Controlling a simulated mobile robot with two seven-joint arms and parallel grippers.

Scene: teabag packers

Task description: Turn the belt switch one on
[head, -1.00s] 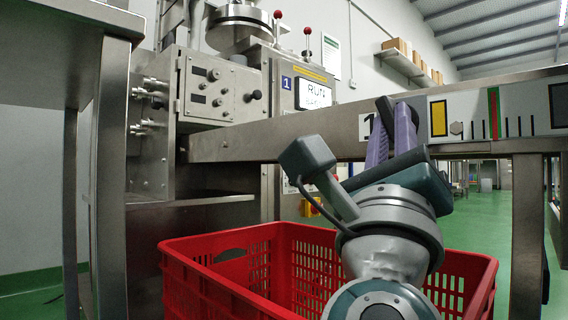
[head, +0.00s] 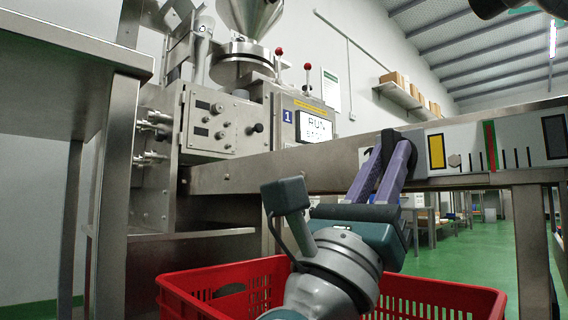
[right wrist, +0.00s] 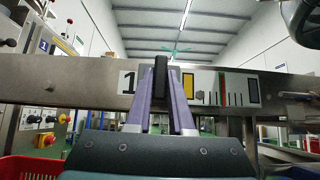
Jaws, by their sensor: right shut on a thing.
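Belt switch one, a black lever (right wrist: 161,76), stands upright on the front of the steel belt rail (right wrist: 70,75), just right of a white plate marked 1 (right wrist: 127,82). My right gripper (right wrist: 161,72) has its purple fingers on either side of the lever and is shut on it. In the head view the lever (head: 388,144) shows as a dark piece at the tips of my right gripper (head: 392,148), mostly covered by the fingers. The fingers also hide most of the plate there. My left gripper is not in view.
A red crate (head: 440,297) stands below my right arm. Behind the rail at left is a steel machine with a control box (head: 218,118) and a lit screen (head: 316,127). Yellow, green and black marks (head: 491,145) lie along the rail. A steel table leg (head: 118,200) stands at left.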

